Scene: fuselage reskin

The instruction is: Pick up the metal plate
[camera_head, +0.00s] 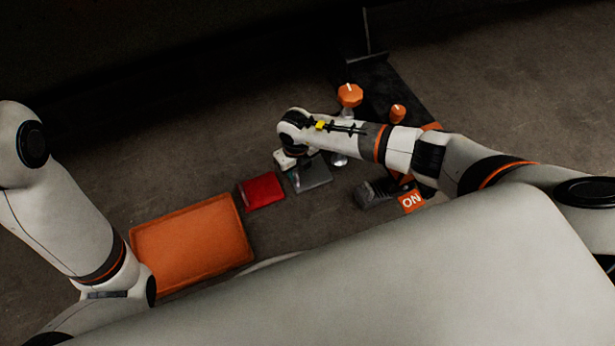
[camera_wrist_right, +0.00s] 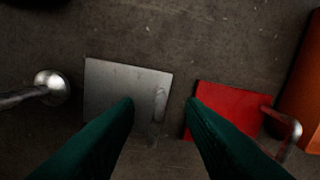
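The metal plate (camera_head: 314,176) is a flat grey piece on the floor-like surface, just right of a red piece. In the right wrist view the plate (camera_wrist_right: 122,82) lies flat, left of centre, with a paler strip near its right edge. My right gripper (camera_head: 286,160) is above the plate's left side in the head view. In the wrist view its two green fingers (camera_wrist_right: 160,102) are spread with nothing between them. The left finger overlaps the plate's lower right part, and the right finger tip is beside the red piece. My left gripper is out of view.
The red piece (camera_head: 262,190) has a metal handle in the wrist view (camera_wrist_right: 290,138). An orange tray (camera_head: 190,245) lies to its left. Orange-topped knobs (camera_head: 349,95), a dark block (camera_head: 374,193) and an orange sign (camera_head: 411,201) are right. A round-ended metal rod (camera_wrist_right: 50,88) is left of the plate.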

